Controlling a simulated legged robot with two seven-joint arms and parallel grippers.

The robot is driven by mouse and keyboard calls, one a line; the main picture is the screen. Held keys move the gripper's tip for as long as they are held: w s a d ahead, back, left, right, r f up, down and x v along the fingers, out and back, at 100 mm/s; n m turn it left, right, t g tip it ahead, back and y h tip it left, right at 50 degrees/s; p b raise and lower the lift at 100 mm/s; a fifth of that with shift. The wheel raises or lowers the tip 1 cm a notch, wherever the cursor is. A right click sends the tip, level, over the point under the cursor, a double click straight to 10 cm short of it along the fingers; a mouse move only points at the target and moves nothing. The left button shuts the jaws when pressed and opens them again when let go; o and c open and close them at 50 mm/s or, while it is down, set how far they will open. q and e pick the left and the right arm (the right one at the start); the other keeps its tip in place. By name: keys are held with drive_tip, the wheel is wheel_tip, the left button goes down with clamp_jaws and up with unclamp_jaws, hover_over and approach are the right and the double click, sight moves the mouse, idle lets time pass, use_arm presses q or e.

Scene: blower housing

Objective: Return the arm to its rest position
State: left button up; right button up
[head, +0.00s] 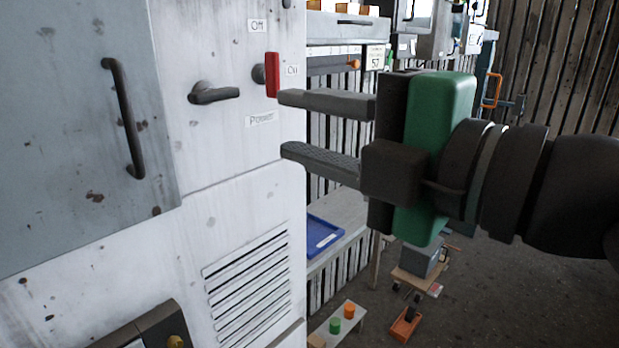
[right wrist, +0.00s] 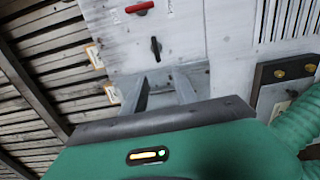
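My right gripper (head: 284,124) comes in from the right in the head view, with its two grey fingers apart and nothing between them. Its fingertips point at the white cabinet (head: 230,140), just below the red switch handle (head: 272,75). I cannot tell whether they touch the cabinet. The red handle stands upright beside the "On" label, with "Off" and "Power" labels near it. In the right wrist view, the open fingers (right wrist: 161,88) extend toward the cabinet face, where the red handle (right wrist: 140,8) and a black lever (right wrist: 155,48) show. My left gripper is not in view.
A grey door (head: 80,130) with a dark bar handle is at left, beside a black lever (head: 214,94). Behind are shelves with a blue tray (head: 323,236). Floor at lower right looks clear.

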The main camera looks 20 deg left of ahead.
drive_tip(key=shift+d, duration=0.35)
drive_tip(key=w+d+f+m+t+h+p, duration=0.1)
drive_tip(key=w+d+f+m+t+h, duration=0.35)
drive_tip(key=w+f+m, duration=0.45)
drive_tip(key=w+d+f+m+t+h, duration=0.35)
drive_tip(key=w+d+f+m, duration=0.35)
drive_tip(key=w, duration=0.3)
drive_tip(key=w+d+f+m+g+h, duration=0.1)
drive_tip(key=d+f+m+h, duration=0.2)
drive_tip(key=f, duration=0.4)
drive_tip(key=w+d+f+m+h, duration=0.1)
drive_tip(key=w+d+f+m, duration=0.15)
drive_tip(key=d+f, duration=0.35)
drive_tip(key=s+d+f+m+g+h, duration=0.25)
drive_tip(key=s+d+f, duration=0.2)
drive_tip(key=f, duration=0.55)
drive_tip(key=s+d+f+m+g+h, duration=0.25)
drive_tip(key=s+d+f+m, duration=0.2)
drive_tip(key=f, duration=0.45)
drive_tip(key=s+d+f+m+g+p, duration=0.1)
drive_tip(key=s+f+m+g, duration=0.2)
drive_tip(key=s+f+g, duration=0.3)
drive_tip(key=s+f, duration=0.5)
drive_tip(key=s, duration=0.3)
drive_tip(key=shift+s+d+f, duration=0.3)
drive_tip(key=shift+d, duration=0.05)
drive_tip(key=shift+w, duration=0.1)
